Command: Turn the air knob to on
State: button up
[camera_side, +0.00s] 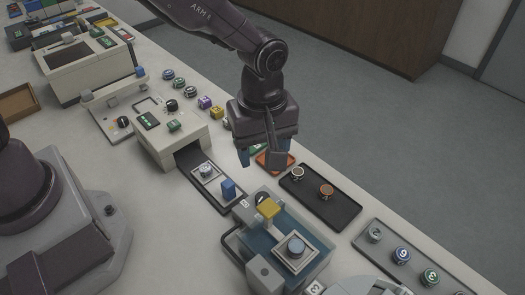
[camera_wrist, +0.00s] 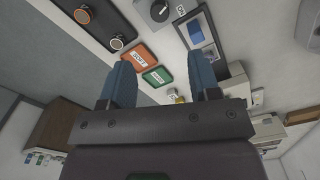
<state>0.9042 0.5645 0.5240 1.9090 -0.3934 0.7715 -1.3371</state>
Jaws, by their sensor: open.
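A round dark knob (camera_side: 262,198) sits on a grey block beside a yellow block (camera_side: 268,208) at the back corner of the blue tank. I take it for the air knob, though I cannot read its name. The wrist view shows a grey round knob (camera_wrist: 160,10) with an ON label (camera_wrist: 180,10) at the top edge, partly cut off. Its setting cannot be told. My gripper (camera_side: 262,160) hangs above the table behind the knob, apart from it. Its blue fingers also show in the wrist view (camera_wrist: 157,65), spread wide with nothing between them.
A black tray (camera_side: 320,198) with two round pieces lies right of my gripper. An orange plate (camera_side: 275,160) lies close under my gripper. The beige press (camera_side: 172,138) stands to the left. The blue tank (camera_side: 290,225) is in front.

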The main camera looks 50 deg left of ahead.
jog(key=w+a+r+m+t+y, duration=0.2)
jog(key=w+a+m+t+y, duration=0.15)
jog(key=w+m+t, duration=0.35)
jog(key=w+d+r+m+t+h, duration=0.2)
jog(key=w+m, duration=0.2)
jog(key=m, duration=0.2)
jog(key=m+g+h, duration=0.2)
jog(key=m+g, duration=0.7)
jog(key=m, duration=0.9)
send_over(263, 197)
notch_tip(263, 197, down, 4)
jog(key=shift+y, duration=0.25)
notch_tip(263, 197, down, 13)
